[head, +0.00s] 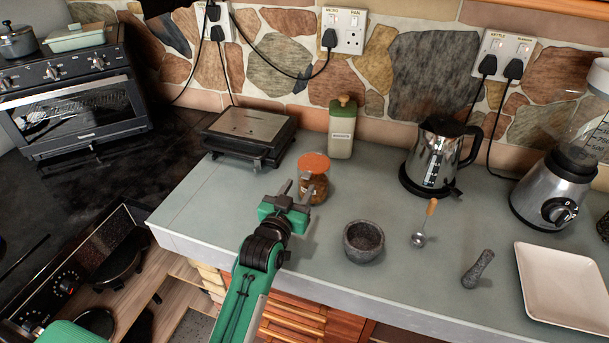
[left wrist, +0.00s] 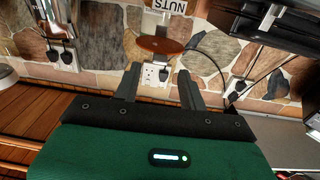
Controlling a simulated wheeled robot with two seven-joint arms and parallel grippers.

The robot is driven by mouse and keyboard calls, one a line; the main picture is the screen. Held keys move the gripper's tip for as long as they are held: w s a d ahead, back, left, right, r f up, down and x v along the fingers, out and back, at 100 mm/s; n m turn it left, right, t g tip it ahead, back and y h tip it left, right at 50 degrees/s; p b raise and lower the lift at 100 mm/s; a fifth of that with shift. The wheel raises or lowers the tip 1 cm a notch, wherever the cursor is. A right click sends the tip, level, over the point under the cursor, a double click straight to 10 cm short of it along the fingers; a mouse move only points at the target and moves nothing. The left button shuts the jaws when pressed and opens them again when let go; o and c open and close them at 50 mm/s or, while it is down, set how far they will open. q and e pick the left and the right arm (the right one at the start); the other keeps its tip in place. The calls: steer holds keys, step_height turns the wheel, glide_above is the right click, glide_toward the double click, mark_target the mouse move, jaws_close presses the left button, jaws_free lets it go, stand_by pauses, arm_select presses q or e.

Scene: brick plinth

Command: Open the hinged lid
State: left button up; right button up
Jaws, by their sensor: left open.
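A glass jar (head: 314,186) with brown contents and an orange lid (head: 314,163) stands on the grey counter. The lid lies across the jar's top; I cannot tell whether it is slightly raised, and its hinge is not clear. In the left wrist view the picture is upside down: the lid (left wrist: 160,45) shows as a brown-orange disc, with the jar's NUTS label (left wrist: 168,6) at the top edge. My left gripper (head: 295,189) is open and empty, just in front and left of the jar. Its fingers (left wrist: 159,78) point toward the lid, apparently without gripping it. My right gripper is not in view.
A black-based appliance (head: 250,133) stands left behind the jar, and a green-white canister (head: 342,130) behind it. The counter's front edge is close below my left arm.

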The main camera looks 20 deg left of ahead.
mark_target(305, 178)
arm_select(q)
steer(key=w, duration=0.4)
steer(key=shift+w+d+p, duration=0.2)
steer(key=shift+w+p, duration=0.2)
jaws_close()
